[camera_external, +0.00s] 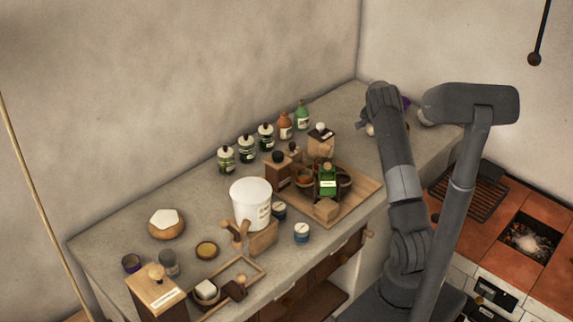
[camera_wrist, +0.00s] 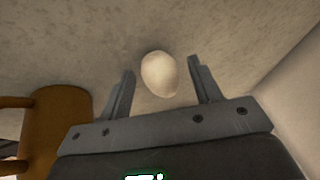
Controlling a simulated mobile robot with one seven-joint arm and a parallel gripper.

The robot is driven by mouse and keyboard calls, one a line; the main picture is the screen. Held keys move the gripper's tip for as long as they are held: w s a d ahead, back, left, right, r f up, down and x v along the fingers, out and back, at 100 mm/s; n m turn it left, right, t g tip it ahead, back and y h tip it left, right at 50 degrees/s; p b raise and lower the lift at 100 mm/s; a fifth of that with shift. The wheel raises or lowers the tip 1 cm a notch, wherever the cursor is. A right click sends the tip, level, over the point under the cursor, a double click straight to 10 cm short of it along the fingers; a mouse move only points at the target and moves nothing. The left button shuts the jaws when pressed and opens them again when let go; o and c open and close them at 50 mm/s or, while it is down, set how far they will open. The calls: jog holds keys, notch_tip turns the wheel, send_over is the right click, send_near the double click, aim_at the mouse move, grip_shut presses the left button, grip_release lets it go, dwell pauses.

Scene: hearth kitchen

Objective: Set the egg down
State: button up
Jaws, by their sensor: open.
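In the wrist view a pale cream egg (camera_wrist: 160,74) rests on the grey counter (camera_wrist: 60,40). My gripper (camera_wrist: 160,80) is open, with one finger on each side of the egg and a visible gap to both. In the external view my gripper (camera_external: 368,118) is at the back right of the counter (camera_external: 200,205), and my arm hides most of that spot. A small pale shape (camera_external: 371,130) beside it may be the egg; it is too small to tell.
An orange-brown mug-like vessel (camera_wrist: 62,125) stands close to my gripper's left in the wrist view. A wooden tray (camera_external: 362,186) with bottles and boxes stands left of my arm. A white tub (camera_external: 251,203) and several small jars fill the counter's middle. A wall borders the back.

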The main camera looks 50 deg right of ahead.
jog(key=v, duration=1.2)
jog(key=s+a+r+n+t+y, duration=0.15)
jog(key=a+r, duration=0.35)
jog(key=a, duration=0.5)
jog(key=s+a+r+n+y, duration=0.1)
jog(key=s+a+r+n, duration=0.3)
jog(key=a, duration=0.6)
jog(key=a+r+n+t+y, duration=0.1)
jog(key=a+r+n, duration=0.1)
jog(key=a+r, duration=0.65)
jog(key=s+a+f+n, duration=0.2)
jog(key=s+a+n, duration=0.7)
jog(key=s+a, duration=1.2)
jog(key=shift+s+a+f+y, duration=0.2)
jog(key=shift+s+a+y, duration=0.15)
jog(key=shift+a, duration=0.6)
